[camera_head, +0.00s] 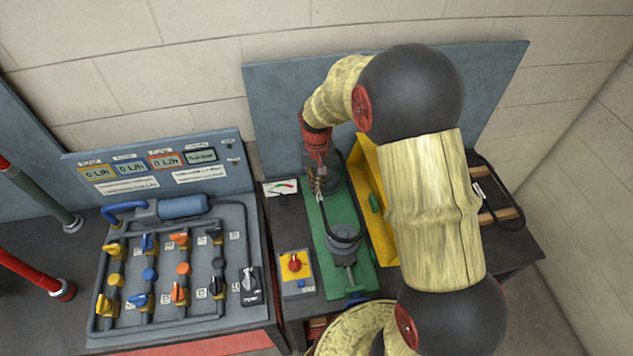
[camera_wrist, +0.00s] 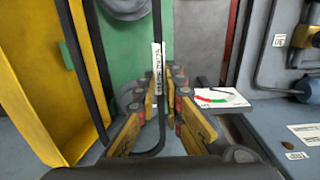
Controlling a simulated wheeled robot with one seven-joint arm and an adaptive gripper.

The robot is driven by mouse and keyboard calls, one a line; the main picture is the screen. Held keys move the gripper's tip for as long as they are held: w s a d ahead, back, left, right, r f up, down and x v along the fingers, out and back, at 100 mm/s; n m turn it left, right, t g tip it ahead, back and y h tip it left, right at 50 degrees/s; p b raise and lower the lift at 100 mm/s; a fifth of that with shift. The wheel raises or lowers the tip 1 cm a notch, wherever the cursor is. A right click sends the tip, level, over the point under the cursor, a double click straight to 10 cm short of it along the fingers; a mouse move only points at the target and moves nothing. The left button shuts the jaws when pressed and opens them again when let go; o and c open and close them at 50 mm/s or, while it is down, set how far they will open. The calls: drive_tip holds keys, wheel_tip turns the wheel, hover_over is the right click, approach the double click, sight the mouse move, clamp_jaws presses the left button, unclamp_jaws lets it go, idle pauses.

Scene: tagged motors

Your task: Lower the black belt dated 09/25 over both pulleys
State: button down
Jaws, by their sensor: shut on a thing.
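My gripper (camera_head: 318,188) is above the upper part of the green base plate (camera_head: 316,232) and points down. It is shut on a black belt (camera_head: 346,184), which hangs as a long loop toward the lower pulley (camera_head: 343,246). In the wrist view the belt (camera_wrist: 157,115) runs between the fingers of my gripper (camera_wrist: 168,82). A white tag (camera_wrist: 158,66) is on it; its print is too small to read. A round grey pulley (camera_wrist: 128,8) shows at the top there. The other pulley is mostly hidden by my gripper. I cannot tell whether the belt touches either pulley.
A yellow guard (camera_head: 377,205) stands close along the plate's right side. A gauge (camera_head: 282,187) and a yellow box with a red knob (camera_head: 295,265) are on the left. Another belt (camera_head: 490,172) hangs on a wooden rack at right. A valve panel (camera_head: 175,265) fills the left.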

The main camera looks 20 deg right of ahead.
drive_tip(key=shift+f+b, duration=2.7)
drive_tip(key=shift+f, duration=1.9)
drive_tip(key=c, duration=1.9)
unclamp_jaws()
drive_tip(key=shift+o, duration=0.4)
wheel_tip(320, 180, up, 12)
drive_tip(key=shift+r, duration=0.1)
